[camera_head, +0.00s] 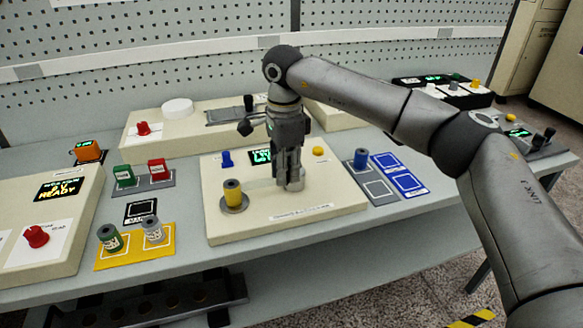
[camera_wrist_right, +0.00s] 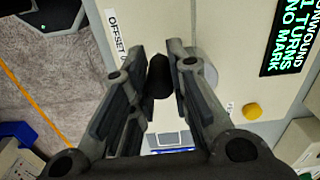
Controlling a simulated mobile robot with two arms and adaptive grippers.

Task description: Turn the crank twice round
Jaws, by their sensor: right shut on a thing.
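My right gripper (camera_head: 290,180) reaches down over the cream winder panel (camera_head: 325,196). It is shut on the dark crank knob (camera_wrist_right: 158,76), which sits between its fingers in the right wrist view. In the head view the gripper hides the knob and most of the crank. A yellow spool (camera_head: 233,192) stands upright on a round holder at the panel's left. The panel's display (camera_wrist_right: 290,38) shows "1 TURNS" and "NO MARK" in green; its top line is cut off. My left gripper is not in view.
A blue lever (camera_head: 227,158) and a yellow button (camera_head: 318,151) are on the same panel. A blue spool (camera_head: 361,159) stands on a grey plate at right. A green spool (camera_head: 110,238) and a grey spool (camera_head: 153,230) stand on a yellow mat at left.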

